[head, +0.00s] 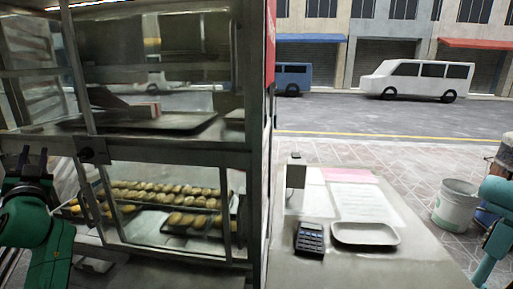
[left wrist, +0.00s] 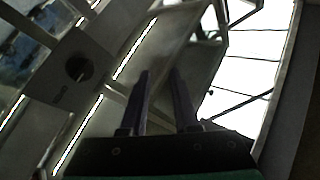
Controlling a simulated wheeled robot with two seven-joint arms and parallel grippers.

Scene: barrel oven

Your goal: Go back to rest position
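My left gripper (head: 34,156) is at the left edge of the head view, pointing up in front of the glass display case. In the left wrist view its two dark fingers (left wrist: 160,82) stand apart with nothing between them, so it is open and empty.
The glass case (head: 170,152) holds trays of pastries (head: 165,194) just right of my left gripper. A counter (head: 290,265) carries a card reader (head: 310,238) and a white tray (head: 365,234). A bucket (head: 454,205) stands near my right arm.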

